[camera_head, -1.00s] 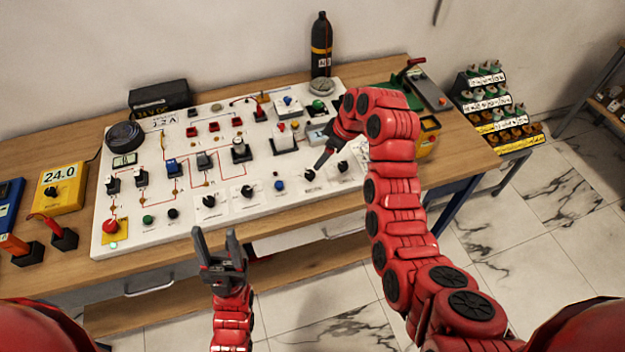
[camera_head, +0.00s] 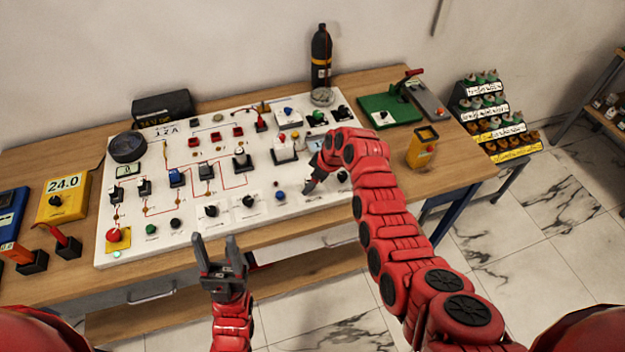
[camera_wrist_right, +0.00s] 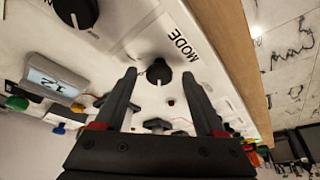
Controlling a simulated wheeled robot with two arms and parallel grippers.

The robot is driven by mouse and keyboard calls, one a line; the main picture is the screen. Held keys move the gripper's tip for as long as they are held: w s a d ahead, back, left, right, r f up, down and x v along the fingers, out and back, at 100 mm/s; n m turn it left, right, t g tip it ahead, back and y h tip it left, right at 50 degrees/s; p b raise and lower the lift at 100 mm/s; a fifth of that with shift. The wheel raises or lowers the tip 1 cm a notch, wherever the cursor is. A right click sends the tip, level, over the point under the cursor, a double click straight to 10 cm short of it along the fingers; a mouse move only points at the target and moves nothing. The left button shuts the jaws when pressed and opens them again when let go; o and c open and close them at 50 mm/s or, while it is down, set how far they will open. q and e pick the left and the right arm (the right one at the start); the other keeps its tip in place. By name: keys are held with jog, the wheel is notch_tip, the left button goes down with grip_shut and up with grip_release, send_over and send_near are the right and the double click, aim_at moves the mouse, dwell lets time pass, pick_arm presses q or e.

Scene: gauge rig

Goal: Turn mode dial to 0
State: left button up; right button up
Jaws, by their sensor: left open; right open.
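The mode dial is a round black knob (camera_wrist_right: 158,72) on the white panel (camera_head: 130,236), with the word MODE printed beside it in the right wrist view. A thin light mark shows on its rim. I cannot read its setting. My right gripper (camera_wrist_right: 159,76) is open, one finger on each side of the dial, and I cannot tell whether either touches it. In the head view the right gripper (camera_head: 309,187) points down at the panel's front right and hides the dial. My left gripper (camera_head: 219,242) is open and empty in front of the table's front edge.
Another black knob (camera_wrist_right: 75,10) sits close to the mode dial, and a small display (camera_wrist_right: 55,85) lies behind. A blue button (camera_head: 279,196) is to the gripper's left. A yellow device (camera_head: 422,148) and a dark bottle (camera_head: 321,60) stand on the table.

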grip_shut()
jog(key=shift+w, duration=0.1)
